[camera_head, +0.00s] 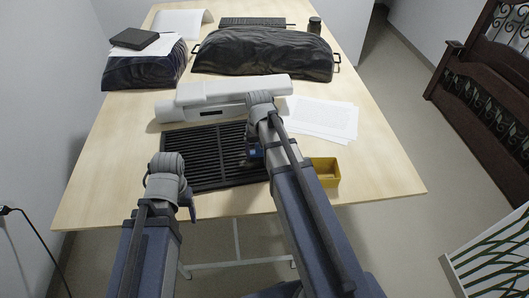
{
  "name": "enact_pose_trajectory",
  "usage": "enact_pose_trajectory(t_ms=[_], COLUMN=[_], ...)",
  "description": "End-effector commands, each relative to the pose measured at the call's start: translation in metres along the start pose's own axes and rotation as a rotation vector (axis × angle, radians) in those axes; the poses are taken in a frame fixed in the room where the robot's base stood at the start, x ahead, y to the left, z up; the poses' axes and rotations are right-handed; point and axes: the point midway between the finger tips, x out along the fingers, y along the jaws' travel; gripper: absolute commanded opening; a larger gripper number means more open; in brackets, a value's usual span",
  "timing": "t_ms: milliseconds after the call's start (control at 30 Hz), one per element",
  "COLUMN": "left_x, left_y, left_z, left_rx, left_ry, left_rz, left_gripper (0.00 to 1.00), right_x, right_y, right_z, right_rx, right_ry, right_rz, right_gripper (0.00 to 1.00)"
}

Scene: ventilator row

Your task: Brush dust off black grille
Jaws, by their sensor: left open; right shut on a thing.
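The black grille (200,152) lies flat on the wooden table near its front edge, with its slats running across. My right gripper (252,160) is low over the grille's right end, partly hidden behind its own arm. It is shut on a small dark thing, apparently the brush, which is mostly hidden. I cannot tell whether its bristles touch the slats. My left gripper (191,212) is open and empty at the table's front edge, just in front of the grille. Dust on the grille is too fine to make out.
A white device (195,102) stands right behind the grille. A yellow open box (325,174) is right of my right arm, with paper sheets (325,118) behind it. The table's right side (385,170) is clear.

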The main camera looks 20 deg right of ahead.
Motion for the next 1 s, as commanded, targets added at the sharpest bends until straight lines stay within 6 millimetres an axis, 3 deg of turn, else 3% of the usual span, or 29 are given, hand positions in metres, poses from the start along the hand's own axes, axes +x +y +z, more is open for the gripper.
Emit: enact_pose_trajectory(t_ms=[233, 600, 1000], left_x=[0.000, 0.000, 0.000], left_y=[0.000, 0.000, 0.000], left_z=[0.000, 0.000, 0.000], left_rx=[0.000, 0.000, 0.000], left_ry=[0.000, 0.000, 0.000], left_rz=[0.000, 0.000, 0.000], left_gripper=[0.68, 0.68, 0.68], right_x=[0.000, 0.000, 0.000], right_y=[-0.006, -0.033, -0.045], right_z=[0.000, 0.001, 0.001], right_rx=[-0.001, -0.001, -0.002], right_ry=[-0.001, -0.001, -0.001], right_rz=[0.000, 0.000, 0.000], right_gripper=[0.37, 0.37, 0.37])
